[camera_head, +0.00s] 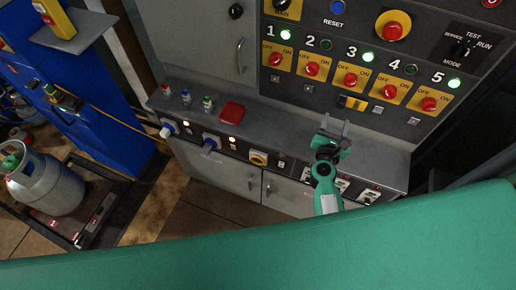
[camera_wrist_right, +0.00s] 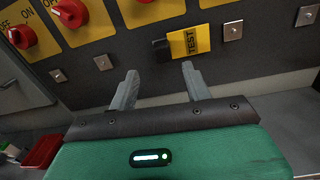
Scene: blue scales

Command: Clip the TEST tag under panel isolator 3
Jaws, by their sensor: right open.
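The yellow TEST tag (camera_head: 354,103) with a black clip part hangs on the dark panel below isolator 3 (camera_head: 351,79), a red knob on a yellow plate. In the right wrist view the tag (camera_wrist_right: 190,41) lies just beyond my fingertips, its black part at its left. Small metal plates sit under the other isolators; none shows at the tag's spot. My right gripper (camera_head: 332,130) is open and empty in front of the panel, below the tag; its fingers also show in the wrist view (camera_wrist_right: 160,75), apart from the tag. My left gripper is out of view.
A grey ledge (camera_head: 275,127) runs below the panel, with a red tray (camera_head: 232,112) and several small padlock-like items at its left. A blue cabinet (camera_head: 85,95) and a gas cylinder (camera_head: 45,180) stand at the left. Lamps above isolators 1, 3 and 5 glow green.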

